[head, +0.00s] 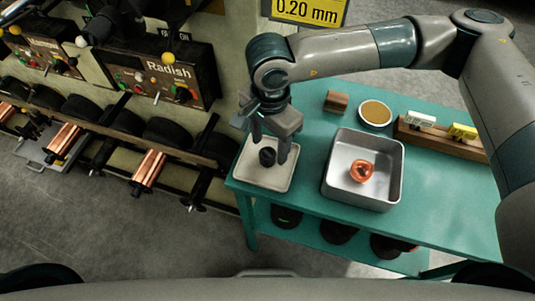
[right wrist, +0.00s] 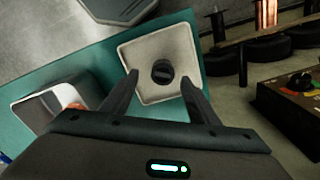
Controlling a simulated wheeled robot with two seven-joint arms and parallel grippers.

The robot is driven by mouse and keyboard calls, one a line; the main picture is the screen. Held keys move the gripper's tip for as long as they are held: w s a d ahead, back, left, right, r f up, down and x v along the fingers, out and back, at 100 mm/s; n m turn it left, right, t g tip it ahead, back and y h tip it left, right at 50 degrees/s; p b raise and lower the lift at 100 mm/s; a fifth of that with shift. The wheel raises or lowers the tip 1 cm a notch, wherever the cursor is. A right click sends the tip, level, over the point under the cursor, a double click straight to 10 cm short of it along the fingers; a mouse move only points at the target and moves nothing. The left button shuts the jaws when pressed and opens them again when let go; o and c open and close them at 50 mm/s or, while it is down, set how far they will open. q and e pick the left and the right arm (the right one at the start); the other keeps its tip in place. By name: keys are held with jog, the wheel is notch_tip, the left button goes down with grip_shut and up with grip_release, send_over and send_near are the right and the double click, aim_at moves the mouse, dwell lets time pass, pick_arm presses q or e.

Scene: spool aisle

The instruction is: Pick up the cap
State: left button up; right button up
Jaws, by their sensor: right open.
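The cap (head: 267,157) is a small black round piece lying in a shallow pale square tray (head: 283,183) at the left end of the green table. In the right wrist view the cap (right wrist: 162,70) lies in the pale tray (right wrist: 138,52), ahead of and between my fingers. My right gripper (head: 271,152) reaches down over the tray from above, its fingers apart on either side of the cap. The right wrist view also shows my right gripper (right wrist: 163,82) open and empty. My left gripper is in neither view.
A grey metal bin (head: 338,191) with an orange-red piece (head: 362,171) stands right of the tray. Behind are a wooden block (head: 336,101), a round dish (head: 375,113) and a wooden rack (head: 445,143) with labelled pieces. A machine with copper spools (head: 149,168) stands left, beyond a floor gap.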

aim_at(267, 153)
jog(key=shift+a+f+p, duration=0.15)
jog(key=shift+f+p, duration=0.55)
jog(key=shift+p, duration=0.2)
notch_tip(267, 153, down, 3)
jog(key=shift+a+r+p, duration=0.1)
jog(key=shift+a+p, duration=0.05)
jog(key=shift+p, duration=0.65)
jog(key=shift+w+f, duration=0.1)
jog(key=shift+f, duration=0.4)
jog(key=c, duration=1.3)
